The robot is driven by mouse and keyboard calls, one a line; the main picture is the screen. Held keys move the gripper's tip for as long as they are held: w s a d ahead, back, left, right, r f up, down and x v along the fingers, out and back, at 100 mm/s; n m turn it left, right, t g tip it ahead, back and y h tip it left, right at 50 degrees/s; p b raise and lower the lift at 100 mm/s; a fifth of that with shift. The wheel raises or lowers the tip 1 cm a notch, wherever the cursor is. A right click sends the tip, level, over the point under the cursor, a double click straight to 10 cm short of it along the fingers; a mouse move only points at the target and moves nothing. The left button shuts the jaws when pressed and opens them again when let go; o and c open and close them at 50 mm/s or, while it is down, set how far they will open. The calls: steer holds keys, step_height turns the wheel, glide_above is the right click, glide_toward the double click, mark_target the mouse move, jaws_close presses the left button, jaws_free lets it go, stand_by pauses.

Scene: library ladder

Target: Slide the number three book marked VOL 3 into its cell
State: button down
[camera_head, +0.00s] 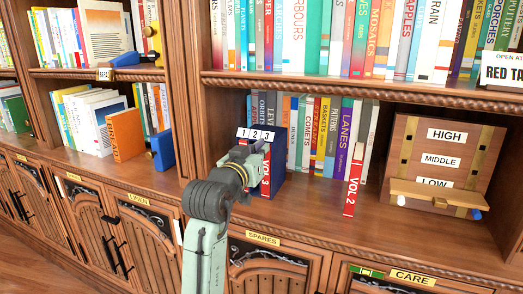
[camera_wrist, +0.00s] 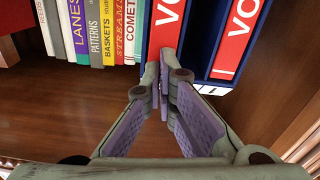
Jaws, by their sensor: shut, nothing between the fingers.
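The red VOL 3 book (camera_head: 266,176) stands upright in the right-hand cell, under the 3 label, of a blue holder (camera_head: 277,184) marked 1, 2, 3. My gripper (camera_head: 250,152) is in front of the holder, hiding much of its left and middle. In the wrist view, which is turned over, my gripper (camera_wrist: 163,80) is shut and empty, its tips at the end of a red spine (camera_wrist: 166,22), seemingly VOL 3. I cannot tell whether they touch. A second red spine (camera_wrist: 237,35) sits in the holder, with a dark blue gap between the two.
A red VOL 2 book (camera_head: 354,184) stands apart on the shelf to the right. A wooden HIGH, MIDDLE, LOW board (camera_head: 443,160) is farther right. A row of books (camera_head: 325,135) stands behind. The shelf front between holder and VOL 2 is clear.

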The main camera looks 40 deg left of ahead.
steer(key=v, duration=1.4)
steer(key=shift+s, duration=0.3)
steer(key=shift+d, duration=0.15)
steer(key=w+f, duration=0.2)
steer(key=w+a+f, duration=0.1)
steer(key=w+f, duration=0.2)
steer(key=w+a+f, duration=0.1)
steer(key=w+f, duration=0.1)
steer(key=w, duration=0.1)
steer(key=shift+w+f, duration=0.15)
steer(key=shift+f, duration=0.2)
steer(key=shift+p+x, duration=0.45)
steer(key=shift+x, duration=2.35)
steer(key=shift+w+a, duration=0.15)
steer(key=shift+w, duration=0.25)
